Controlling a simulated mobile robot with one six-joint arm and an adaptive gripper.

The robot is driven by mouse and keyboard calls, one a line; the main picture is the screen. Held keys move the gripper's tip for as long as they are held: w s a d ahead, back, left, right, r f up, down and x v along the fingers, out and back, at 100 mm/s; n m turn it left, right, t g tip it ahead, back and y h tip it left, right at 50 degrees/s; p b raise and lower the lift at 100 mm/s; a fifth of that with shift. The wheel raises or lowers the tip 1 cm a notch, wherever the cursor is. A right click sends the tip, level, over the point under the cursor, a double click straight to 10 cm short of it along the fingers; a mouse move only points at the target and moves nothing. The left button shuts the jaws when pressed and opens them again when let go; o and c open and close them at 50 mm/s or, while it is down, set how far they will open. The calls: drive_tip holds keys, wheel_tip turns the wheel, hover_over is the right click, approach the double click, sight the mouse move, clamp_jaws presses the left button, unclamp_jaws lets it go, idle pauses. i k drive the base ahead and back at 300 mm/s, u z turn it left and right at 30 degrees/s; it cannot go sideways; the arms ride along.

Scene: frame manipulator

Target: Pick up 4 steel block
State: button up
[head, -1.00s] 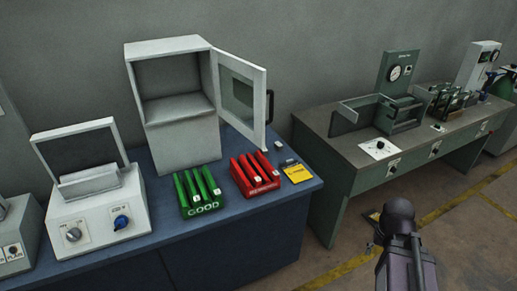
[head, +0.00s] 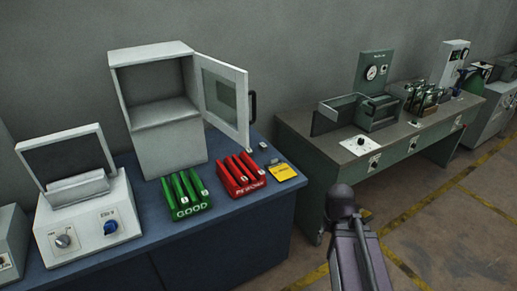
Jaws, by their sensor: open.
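A small light grey block (head: 263,146) lies on the blue bench behind the yellow pad; I cannot read any number on it. More small pale blocks sit in the slots of the green GOOD rack (head: 187,211) and the red rack (head: 246,187). Their markings are too small to read, so I cannot tell which is block 4. Part of my arm shows at the lower right, in front of the gap between the benches and apart from the blocks. My gripper's fingers cannot be made out.
A white cabinet (head: 168,141) stands behind the racks, its door (head: 222,98) open to the right. A white machine with dials (head: 85,222) stands at left. The yellow pad (head: 284,173) lies near the bench's right end. A green bench (head: 330,150) with equipment stands at right.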

sight(263, 147)
drive_tip(key=z, duration=0.05)
drive_tip(key=i, duration=1)
drive_tip(key=u, duration=0.05)
